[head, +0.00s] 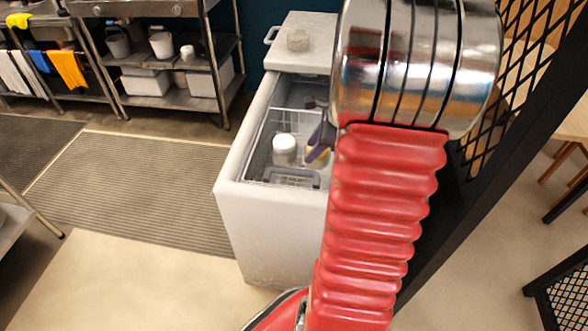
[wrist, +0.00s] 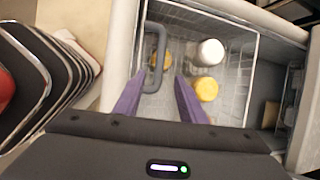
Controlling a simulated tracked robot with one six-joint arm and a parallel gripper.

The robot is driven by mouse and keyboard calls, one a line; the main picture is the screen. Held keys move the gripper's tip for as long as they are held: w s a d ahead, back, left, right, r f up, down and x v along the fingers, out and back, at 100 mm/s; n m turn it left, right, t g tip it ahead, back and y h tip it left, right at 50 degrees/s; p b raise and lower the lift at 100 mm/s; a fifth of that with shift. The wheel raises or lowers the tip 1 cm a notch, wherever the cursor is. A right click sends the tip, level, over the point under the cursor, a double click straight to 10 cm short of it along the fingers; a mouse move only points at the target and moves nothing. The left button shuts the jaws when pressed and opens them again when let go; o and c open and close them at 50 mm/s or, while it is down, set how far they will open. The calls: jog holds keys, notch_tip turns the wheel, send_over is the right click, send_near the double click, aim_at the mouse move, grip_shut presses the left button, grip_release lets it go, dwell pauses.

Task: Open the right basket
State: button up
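A white chest freezer (head: 272,245) stands open, with a wire basket (head: 250,165) inside its near end. The basket, also in the wrist view (wrist: 235,60), holds a white container (head: 284,149), seen in the wrist view too (wrist: 208,53), and a yellow-topped container (wrist: 204,89). Its grey handle (head: 291,178) is on the near side; in the wrist view the handle (wrist: 161,45) lies ahead of my fingers. My gripper (head: 322,140) has purple fingers, spread apart in the wrist view (wrist: 160,76). It is open and empty. My arm hides the freezer's right side.
The freezer's far top (head: 303,55) carries a small grey object (head: 298,40). Another wire rack (wrist: 290,88) shows at the wrist view's right. Steel shelving (head: 170,95) stands back left, a black mesh frame (head: 515,60) right. The mat (head: 130,190) is clear.

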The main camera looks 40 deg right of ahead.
aim_at(294, 170)
jog(key=x, duration=1.3)
jog(key=shift+w+f, duration=0.2)
jog(key=shift+f, duration=0.15)
jog(key=shift+c, duration=0.2)
jog(key=shift+a, duration=0.1)
grip_shut()
